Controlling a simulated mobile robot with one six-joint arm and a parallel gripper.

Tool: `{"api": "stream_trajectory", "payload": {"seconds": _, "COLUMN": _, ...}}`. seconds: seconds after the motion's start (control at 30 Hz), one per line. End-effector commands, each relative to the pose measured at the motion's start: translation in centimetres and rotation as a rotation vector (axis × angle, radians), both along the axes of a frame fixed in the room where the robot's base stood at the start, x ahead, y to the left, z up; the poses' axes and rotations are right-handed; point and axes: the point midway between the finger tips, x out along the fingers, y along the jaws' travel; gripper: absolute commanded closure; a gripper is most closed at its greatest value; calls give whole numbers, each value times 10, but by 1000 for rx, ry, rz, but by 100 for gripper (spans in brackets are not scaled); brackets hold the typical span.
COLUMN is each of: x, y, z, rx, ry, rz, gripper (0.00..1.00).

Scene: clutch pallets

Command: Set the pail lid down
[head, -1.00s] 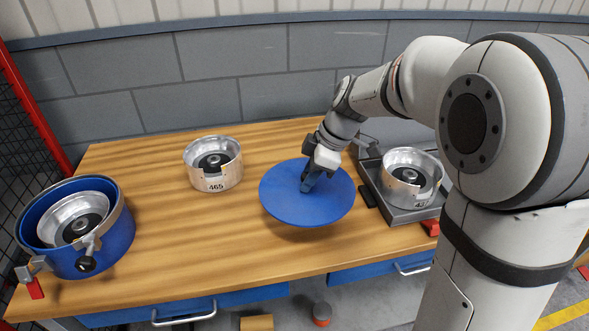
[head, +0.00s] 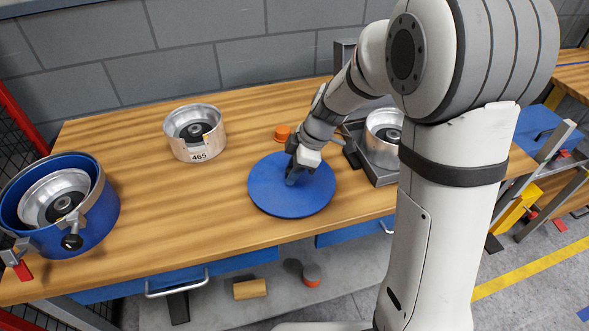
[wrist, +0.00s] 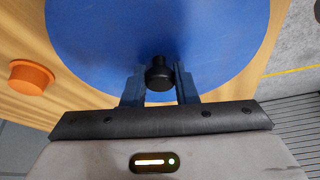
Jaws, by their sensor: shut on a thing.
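The pail lid (head: 267,192) is a flat blue disc over the right-centre of the wooden bench. It looks level and low, at or just above the bench top; I cannot tell whether it touches. My gripper (head: 293,178) points down at its middle. In the wrist view, my gripper (wrist: 160,85) has its blue fingers shut on the lid's black knob (wrist: 159,74), and the lid (wrist: 90,45) fills much of that view. The blue pail (head: 98,218) stands open at the bench's left end, with a metal drum (head: 42,190) inside.
A metal drum marked 465 (head: 207,146) stands behind and left of the lid. An orange knob-like thing (head: 282,132) sits behind the lid. A grey tray (head: 377,172) with another drum (head: 383,128) is close on the right. Bench between pail and lid is clear.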

Motion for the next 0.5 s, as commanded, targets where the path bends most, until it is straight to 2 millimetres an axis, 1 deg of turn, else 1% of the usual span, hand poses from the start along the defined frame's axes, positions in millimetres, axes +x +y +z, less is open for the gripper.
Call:
{"api": "stream_trajectory", "payload": {"seconds": 0.1, "x": 0, "y": 0, "z": -3, "rx": 0, "ry": -1, "rz": 1, "gripper": 100}}
{"api": "stream_trajectory", "payload": {"seconds": 0.13, "x": 0, "y": 0, "z": -2, "rx": 0, "ry": 0, "rz": 0, "gripper": 72}}
{"api": "stream_trajectory", "payload": {"seconds": 0.37, "x": 0, "y": 0, "z": -2, "rx": 0, "ry": 0, "rz": 0, "gripper": 53}}
{"api": "stream_trajectory", "payload": {"seconds": 0.4, "x": 0, "y": 0, "z": -2, "rx": 0, "ry": 0, "rz": 1, "gripper": 52}}
{"api": "stream_trajectory", "payload": {"seconds": 0.5, "x": 0, "y": 1, "z": -2, "rx": 0, "ry": 0, "rz": 1, "gripper": 52}}
